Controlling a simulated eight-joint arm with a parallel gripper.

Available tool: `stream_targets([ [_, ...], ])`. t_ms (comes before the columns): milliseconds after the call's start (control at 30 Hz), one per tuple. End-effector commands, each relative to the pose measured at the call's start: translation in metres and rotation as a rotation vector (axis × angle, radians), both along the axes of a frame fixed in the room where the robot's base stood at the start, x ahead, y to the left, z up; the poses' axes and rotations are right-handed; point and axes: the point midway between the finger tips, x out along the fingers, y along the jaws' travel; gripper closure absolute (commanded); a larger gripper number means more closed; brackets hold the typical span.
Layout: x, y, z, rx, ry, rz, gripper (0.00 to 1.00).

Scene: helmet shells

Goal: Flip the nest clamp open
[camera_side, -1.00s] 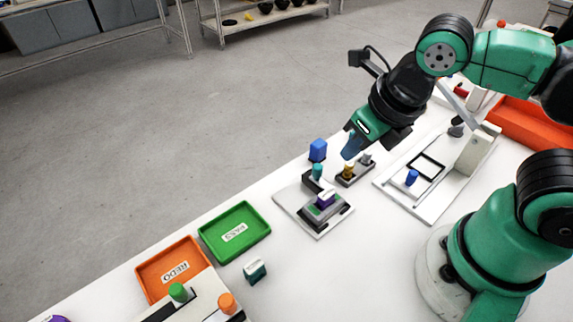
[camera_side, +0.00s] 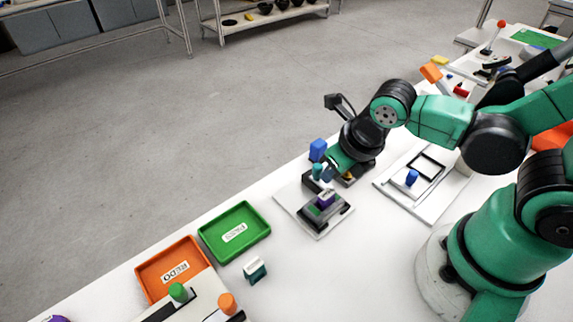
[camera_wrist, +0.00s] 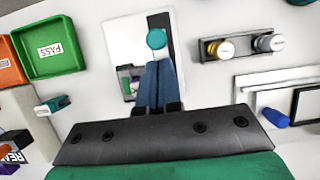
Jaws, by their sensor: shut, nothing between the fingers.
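The nest clamp shows as a teal knob (camera_side: 317,171) on a dark arm, standing up at the back of a white base plate (camera_side: 290,196). A dark nest (camera_side: 312,214) with a purple-topped part (camera_side: 326,198) sits on that plate, in front of the clamp. My gripper (camera_side: 327,174) is low beside the knob, on its right in the side view. In the wrist view its blue fingers (camera_wrist: 159,66) are shut and empty, with the teal knob (camera_wrist: 156,39) just past their tips. I cannot tell whether they touch. The fingers hide part of the nest (camera_wrist: 128,76).
A blue block (camera_side: 318,149) stands behind the clamp. A dark holder with gold (camera_wrist: 220,48) and silver (camera_wrist: 268,42) knobs is to the right. A green PASS tray (camera_side: 235,232) and an orange REDO tray (camera_side: 172,268) lie left. A white-and-teal stamp (camera_side: 255,269) stands in front.

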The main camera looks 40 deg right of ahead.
Motion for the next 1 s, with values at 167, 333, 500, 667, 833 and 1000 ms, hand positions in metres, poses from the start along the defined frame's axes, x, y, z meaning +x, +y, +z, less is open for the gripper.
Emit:
stream_targets([
  [167, 0.001, 0.000, -0.004, 0.000, 0.000, 0.000, 1.00],
  [333, 0.001, 0.000, -0.004, 0.000, 0.000, 0.000, 1.00],
  [500, 0.001, 0.000, -0.004, 0.000, 0.000, 0.000, 1.00],
  [667, 0.011, 0.000, -0.004, -0.001, 0.000, -0.001, 1.00],
  [833, 0.021, -0.001, -0.004, -0.001, 0.000, -0.001, 1.00],
  [1000, 0.021, 0.000, -0.004, 0.000, -0.002, 0.000, 1.00],
])
